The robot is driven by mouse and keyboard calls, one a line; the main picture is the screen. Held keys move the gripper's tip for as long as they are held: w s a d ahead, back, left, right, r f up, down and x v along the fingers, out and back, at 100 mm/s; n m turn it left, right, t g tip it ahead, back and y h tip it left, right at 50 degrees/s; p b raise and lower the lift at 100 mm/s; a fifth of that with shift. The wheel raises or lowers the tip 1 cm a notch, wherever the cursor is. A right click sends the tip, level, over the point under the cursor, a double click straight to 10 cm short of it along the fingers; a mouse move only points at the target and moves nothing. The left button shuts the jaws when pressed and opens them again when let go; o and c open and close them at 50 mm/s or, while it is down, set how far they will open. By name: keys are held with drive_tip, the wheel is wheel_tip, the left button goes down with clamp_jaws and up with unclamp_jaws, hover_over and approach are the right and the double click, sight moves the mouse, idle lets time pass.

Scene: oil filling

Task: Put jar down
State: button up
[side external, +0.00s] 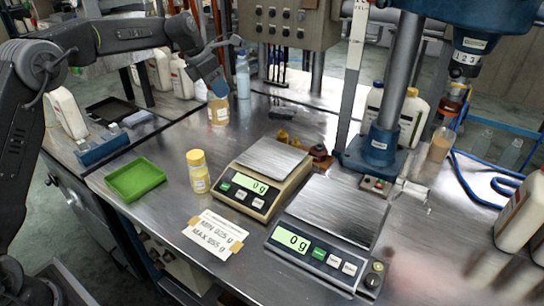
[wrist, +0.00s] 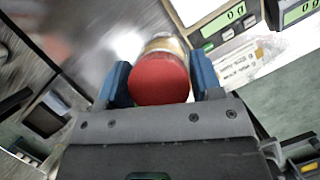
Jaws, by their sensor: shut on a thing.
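My gripper (side external: 216,88) is at the back left of the steel table in the side view, pointing down. It is shut on a jar (side external: 218,111) with an amber body. In the wrist view the two blue fingers of my gripper (wrist: 160,82) grip the jar on both sides, and its red lid (wrist: 159,84) faces the camera. The jar looks upright. I cannot tell whether its base touches the table. Another jar (side external: 198,178), with a yellow lid, stands on the table nearer the front.
A green tray (side external: 135,179) lies at the left. A beige scale (side external: 262,175) and a grey scale (side external: 325,240) both read 0 g. A paper label (side external: 215,234) lies in front. A clear bottle (side external: 243,75) stands behind the held jar. Bare steel lies between the held jar and the yellow-lidded jar.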

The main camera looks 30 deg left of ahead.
drive_tip(key=shift+w+d+f+n, duration=0.15)
drive_tip(key=shift+w+d+n, duration=0.15)
drive_tip(key=shift+d, duration=0.2)
drive_tip(key=w+d+f, duration=0.4)
drive_tip(key=d+f, duration=0.5)
drive_tip(key=f, duration=0.1)
drive_tip(key=shift+w+d+f, duration=0.3)
drive_tip(key=shift+w+d, duration=0.1)
drive_tip(key=o, duration=1.2)
drive_tip(key=shift+f, duration=0.15)
drive_tip(key=shift+o, duration=0.2)
